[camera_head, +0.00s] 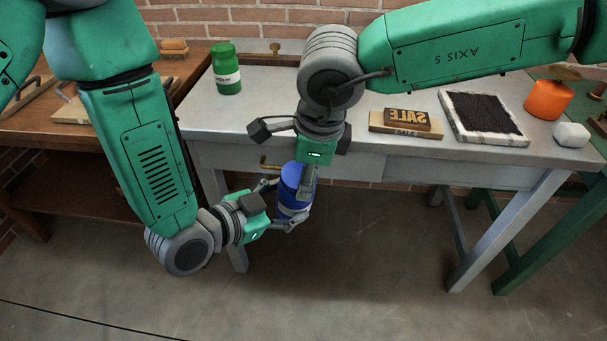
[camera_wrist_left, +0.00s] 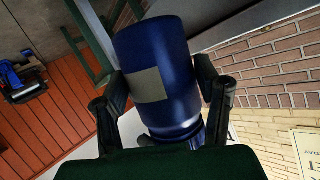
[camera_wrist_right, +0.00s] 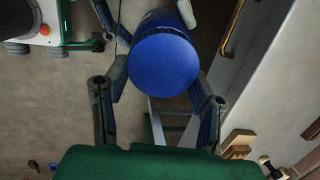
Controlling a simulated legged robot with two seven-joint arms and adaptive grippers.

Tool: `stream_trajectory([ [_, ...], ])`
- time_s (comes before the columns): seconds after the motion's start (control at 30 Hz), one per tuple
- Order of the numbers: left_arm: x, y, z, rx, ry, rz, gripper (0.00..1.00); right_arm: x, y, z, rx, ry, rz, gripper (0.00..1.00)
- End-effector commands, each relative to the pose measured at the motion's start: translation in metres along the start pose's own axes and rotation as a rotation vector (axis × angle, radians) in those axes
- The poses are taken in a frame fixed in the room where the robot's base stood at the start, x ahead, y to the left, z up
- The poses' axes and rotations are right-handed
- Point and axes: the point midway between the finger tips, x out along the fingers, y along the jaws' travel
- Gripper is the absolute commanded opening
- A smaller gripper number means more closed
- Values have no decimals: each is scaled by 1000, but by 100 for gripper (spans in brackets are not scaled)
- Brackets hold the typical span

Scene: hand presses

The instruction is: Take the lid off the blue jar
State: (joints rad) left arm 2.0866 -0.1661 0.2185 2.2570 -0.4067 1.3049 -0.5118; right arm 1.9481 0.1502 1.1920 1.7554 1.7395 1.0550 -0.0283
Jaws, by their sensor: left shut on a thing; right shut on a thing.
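The blue jar (camera_head: 287,207) is held in the air in front of the grey table, roughly upright, with a pale label band. My left gripper (camera_head: 283,206) comes from the left and is shut around the jar's body. The body and its grey label (camera_wrist_left: 150,85) fill the middle of the left wrist view. My right gripper (camera_head: 298,180) points down from above and is shut on the blue lid (camera_head: 292,174). The lid's round flat top (camera_wrist_right: 163,65) lies between its fingers in the right wrist view. I cannot see a gap between lid and jar; the fingers partly hide the seam.
The grey table (camera_head: 350,135) stands behind the jar, with a drawer handle (camera_head: 268,163) close by. On it are a green jar (camera_head: 226,70), a SALE stamp (camera_head: 407,121), a dark pad (camera_head: 484,112), an orange object (camera_head: 548,100) and a white lump (camera_head: 572,135). The floor below is clear.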

Motion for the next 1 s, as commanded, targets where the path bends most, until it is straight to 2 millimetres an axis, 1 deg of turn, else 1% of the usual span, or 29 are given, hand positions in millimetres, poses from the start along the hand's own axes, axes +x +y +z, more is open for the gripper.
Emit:
stream_trajectory([
  [0.03, 1, 6, -3, 5, 8, 15, 0, -3, -5, 4, -102, -15, -8, 16],
  [0.37, 0, 6, -3, 3, 8, 15, 0, -3, -15, 5, -830, -15, -10, 16],
  [0.7, 0, 6, -2, 2, 6, 15, 0, -3, -21, 12, -1587, -11, -7, 16],
  [0.8, 0, 6, -2, 2, 6, 16, 0, -3, -22, 14, -1773, -11, -5, 16],
  [0.9, 0, 6, -2, 2, 6, 16, 0, -3, -22, 15, -1900, -10, -5, 16],
  [1.0, -1, 6, -2, 2, 5, 16, 0, -3, -22, 15, -1951, -10, -5, 16],
])
